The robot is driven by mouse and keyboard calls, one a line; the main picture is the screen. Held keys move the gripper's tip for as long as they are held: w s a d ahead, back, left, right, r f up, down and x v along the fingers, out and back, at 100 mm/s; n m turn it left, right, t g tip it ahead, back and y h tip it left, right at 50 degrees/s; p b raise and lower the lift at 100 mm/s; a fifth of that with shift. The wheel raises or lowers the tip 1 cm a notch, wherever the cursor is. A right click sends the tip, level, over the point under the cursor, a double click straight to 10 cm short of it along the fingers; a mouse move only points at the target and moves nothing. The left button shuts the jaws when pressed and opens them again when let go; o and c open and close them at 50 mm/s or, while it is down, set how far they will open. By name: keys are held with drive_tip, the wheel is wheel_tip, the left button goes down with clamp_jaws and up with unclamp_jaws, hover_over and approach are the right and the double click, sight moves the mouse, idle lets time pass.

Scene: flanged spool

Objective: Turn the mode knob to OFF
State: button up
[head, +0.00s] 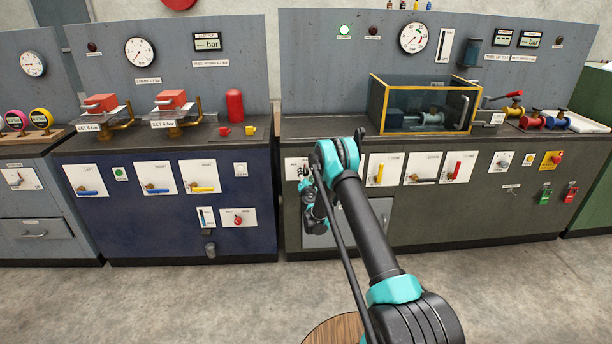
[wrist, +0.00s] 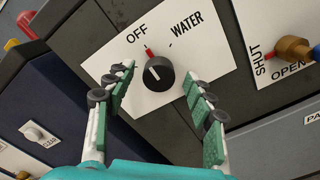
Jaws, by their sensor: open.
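The mode knob (wrist: 158,75) is a round black knob on a white plate (wrist: 210,65) in the wrist view. The plate reads OFF above the knob and WATER to the upper right. A white line on the knob and a red mark at its upper edge both point up-left, roughly toward OFF. My gripper (wrist: 160,82) is open, with one green-padded finger on each side of the knob and gaps visible between. The left finger covers part of the plate's left side. In the head view my arm partly hides the plate (head: 291,163).
A valve (wrist: 294,48) on a SHUT/OPEN plate is close to the right of the knob plate. A blue cabinet (head: 262,220) stands to the left across a narrow gap. A glass-walled box (head: 425,105) sits on the worktop above. The floor in front is clear.

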drive_tip(key=s, duration=0.6)
drive_tip(key=shift+s+d, duration=0.15)
drive_tip(key=shift+r, duration=0.1)
drive_tip(key=s+d+r+m+g+h, duration=0.2)
drive_tip(key=s+d+r+m+h, duration=0.3)
drive_tip(key=d+r+m, duration=0.65)
drive_tip(key=s+d+r+m+g, duration=0.2)
drive_tip(key=s+d+r+m, duration=0.15)
drive_tip(key=s, duration=0.35)
drive_tip(key=s+d+r+m+g, duration=0.2)
drive_tip(key=s+d+r, duration=0.2)
drive_tip(key=s, duration=0.3)
drive_tip(key=s+a+f+m+g+y, duration=0.1)
drive_tip(key=s+f+m+g, duration=0.1)
drive_tip(key=s, duration=1.1)
drive_tip(key=s+a+f+m+g+y, duration=0.1)
drive_tip(key=s+m, duration=0.4)
drive_tip(key=s, duration=0.8)
drive_tip(key=s+a+f+m+g+y, duration=0.2)
drive_tip(key=s+f+m+g, duration=0.1)
drive_tip(key=s, duration=1)
drive_tip(key=shift+s+f+g, duration=0.2)
drive_tip(key=shift+g, duration=0.7)
